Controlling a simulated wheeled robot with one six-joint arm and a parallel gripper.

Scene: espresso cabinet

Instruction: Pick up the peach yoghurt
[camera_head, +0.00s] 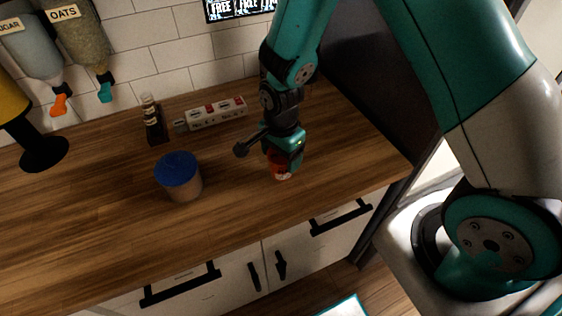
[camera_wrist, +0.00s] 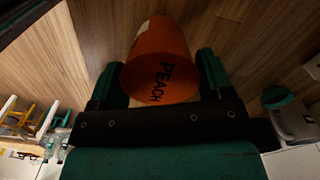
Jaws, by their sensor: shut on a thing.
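The peach yoghurt (camera_wrist: 160,62) is an orange cup with "PEACH" printed on it in dark letters. In the wrist view it sits between the two fingers of my gripper (camera_wrist: 160,80), which is shut on it. In the head view my gripper (camera_head: 282,155) points down at the right part of the wooden counter. The yoghurt shows there as a small red-orange cup (camera_head: 281,172) under the gripper, partly hidden by it. I cannot tell whether its base touches the counter.
A tub with a blue lid (camera_head: 180,170) stands left of my gripper on the counter (camera_head: 90,210). A dark bottle (camera_head: 153,118) and a long white box (camera_head: 217,114) stand behind, near the tiled wall. The front of the counter is clear.

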